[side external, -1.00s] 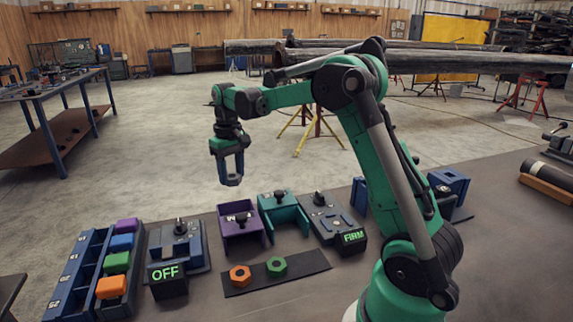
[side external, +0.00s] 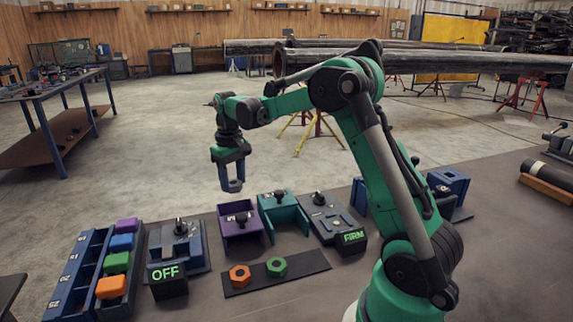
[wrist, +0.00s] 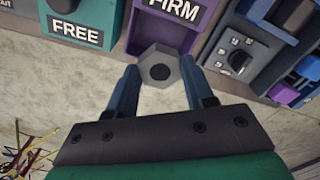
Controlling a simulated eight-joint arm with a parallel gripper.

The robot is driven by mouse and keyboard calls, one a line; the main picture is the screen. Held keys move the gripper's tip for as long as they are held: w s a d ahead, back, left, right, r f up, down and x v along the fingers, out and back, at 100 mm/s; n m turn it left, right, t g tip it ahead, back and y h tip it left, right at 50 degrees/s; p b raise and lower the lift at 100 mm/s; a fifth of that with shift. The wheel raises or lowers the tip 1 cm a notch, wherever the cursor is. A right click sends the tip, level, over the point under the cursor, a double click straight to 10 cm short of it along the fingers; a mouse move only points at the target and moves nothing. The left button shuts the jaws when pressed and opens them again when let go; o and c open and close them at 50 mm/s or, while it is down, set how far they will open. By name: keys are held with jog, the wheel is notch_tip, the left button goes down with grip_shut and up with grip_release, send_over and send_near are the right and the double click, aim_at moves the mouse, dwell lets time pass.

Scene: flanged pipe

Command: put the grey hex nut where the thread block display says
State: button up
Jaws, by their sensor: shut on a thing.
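My gripper (side external: 231,186) is shut on the grey hex nut (wrist: 160,67), which sits between the two fingertips in the wrist view. The gripper hangs in the air behind and above the purple bin (side external: 240,231), clear of it. In the wrist view the purple bin (wrist: 166,28) bears the label FIRM, and the teal bin (wrist: 84,20) bears the label FREE. The teal bin (side external: 284,213) stands right of the purple one in the side view. The thread block (side external: 327,214) is right of it, and its black display (side external: 353,237) reads FIRM in green.
A second block (side external: 180,245) at left has a display (side external: 167,275) reading OFF. A blue rack (side external: 75,283) with coloured blocks is at far left. An orange nut (side external: 240,275) and a green nut (side external: 276,267) lie on a dark mat (side external: 300,271). Air around the gripper is clear.

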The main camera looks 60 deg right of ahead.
aim_at(233, 183)
jog(key=shift+f, duration=0.15)
jog(key=shift+f, duration=1.95)
jog(key=shift+f, duration=1.3)
jog(key=o, duration=1.5)
jog(key=shift+r, duration=3.5)
